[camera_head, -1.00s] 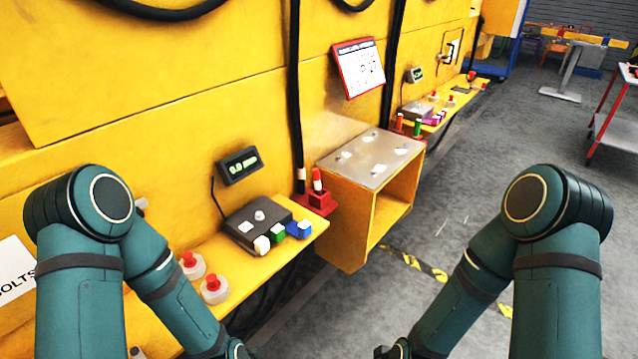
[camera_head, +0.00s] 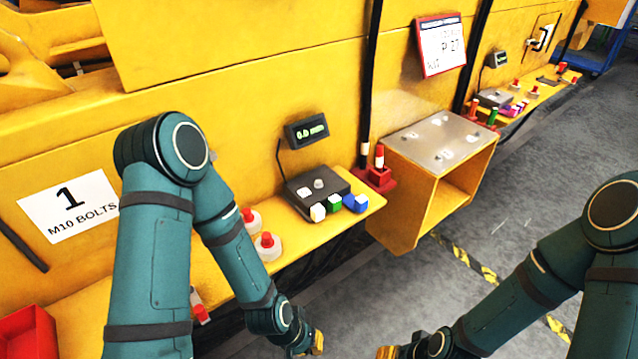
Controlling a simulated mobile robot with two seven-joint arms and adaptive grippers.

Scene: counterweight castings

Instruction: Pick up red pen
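A pen-like red stick with a white part (camera_head: 379,157) stands upright in a small red holder (camera_head: 380,178) at the back right of the near yellow shelf. A similar red and white stick (camera_head: 365,152) stands beside it. I cannot tell for sure which is the red pen. My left gripper (camera_head: 316,343) is at the bottom edge, below and in front of the shelf, well apart from the holder. My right gripper (camera_head: 388,352) is just visible at the bottom edge. Both are mostly cut off, so their opening is unclear.
The near yellow shelf (camera_head: 285,250) holds a dark scale (camera_head: 318,186), white, green and blue blocks, and red-topped round pieces (camera_head: 267,246). A yellow box with a metal top (camera_head: 440,140) stands just right of the holder. A red bin (camera_head: 28,335) is at lower left.

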